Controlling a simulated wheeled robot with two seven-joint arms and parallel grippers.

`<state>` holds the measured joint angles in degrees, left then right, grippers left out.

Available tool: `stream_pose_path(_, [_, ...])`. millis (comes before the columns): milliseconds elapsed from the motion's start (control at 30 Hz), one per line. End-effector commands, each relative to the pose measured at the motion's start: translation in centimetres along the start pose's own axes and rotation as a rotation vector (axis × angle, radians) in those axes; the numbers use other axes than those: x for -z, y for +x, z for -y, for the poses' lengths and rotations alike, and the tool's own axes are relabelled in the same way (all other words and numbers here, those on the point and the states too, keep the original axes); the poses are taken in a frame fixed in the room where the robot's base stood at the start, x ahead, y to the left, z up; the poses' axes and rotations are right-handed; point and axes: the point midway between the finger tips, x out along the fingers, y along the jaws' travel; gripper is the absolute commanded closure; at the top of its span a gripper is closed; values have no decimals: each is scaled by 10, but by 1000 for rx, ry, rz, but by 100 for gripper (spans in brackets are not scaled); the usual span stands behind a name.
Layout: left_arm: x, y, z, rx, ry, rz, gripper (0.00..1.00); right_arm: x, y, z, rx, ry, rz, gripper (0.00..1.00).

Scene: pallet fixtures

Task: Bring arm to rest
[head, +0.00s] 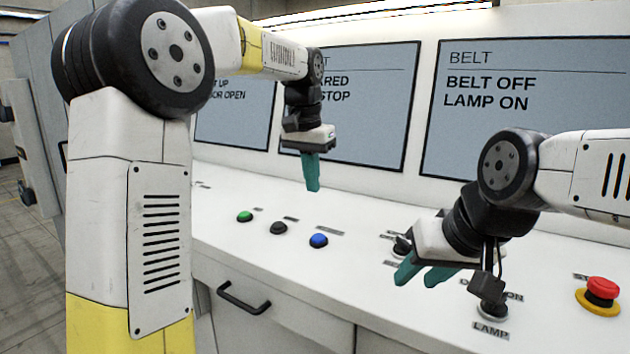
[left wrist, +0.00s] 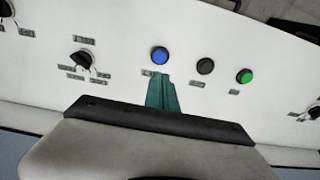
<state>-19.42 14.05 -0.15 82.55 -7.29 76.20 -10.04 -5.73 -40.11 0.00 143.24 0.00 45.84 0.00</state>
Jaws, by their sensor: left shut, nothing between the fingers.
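My left arm comes in from the left in the head view and bends over the console. My left gripper (head: 312,186) hangs above the console top with its green fingers shut and empty. In the left wrist view its fingers (left wrist: 162,92) are together, just below the blue button in the picture. My right gripper (head: 425,272) is above the console at the right, its two green fingers apart, with nothing seen between them.
The console top (head: 345,270) carries a green button (head: 244,216), a black button (head: 278,228), a blue button (head: 318,240), a lamp knob (head: 493,311) and a red emergency button (head: 601,292). Screens stand behind; one (head: 530,110) reads "BELT OFF LAMP ON". A drawer handle (head: 243,300) sticks out in front.

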Motion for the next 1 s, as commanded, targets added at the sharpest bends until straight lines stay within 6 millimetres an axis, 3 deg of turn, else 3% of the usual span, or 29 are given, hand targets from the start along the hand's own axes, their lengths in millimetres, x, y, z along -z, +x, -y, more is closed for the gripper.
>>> stream_pose_path(167, [-5, -3, 1, 0, -9, -9, 100, 0, 0, 0, 0, 0, 0, 64])
stream_pose_path(267, [-25, -11, 4, -1, -37, -37, 100, 0, 0, 0, 0, 0, 0, 64])
stream_pose_path(500, [-120, -27, 6, -7, -185, -169, 100, 0, 0, 0, 0, 0, 0, 64])
stream_pose_path(700, [-203, -14, -8, -7, -319, -288, 100, 0, 0, 0, 0, 0, 0, 64])
stream_pose_path(833, [-242, 3, -19, -4, -390, -350, 100, 0, 0, 0, 0, 0, 0, 64])
stream_pose_path(1000, [-270, 20, -29, -2, -442, -395, 100, 0, 0, 0, 0, 0, 0, 64])
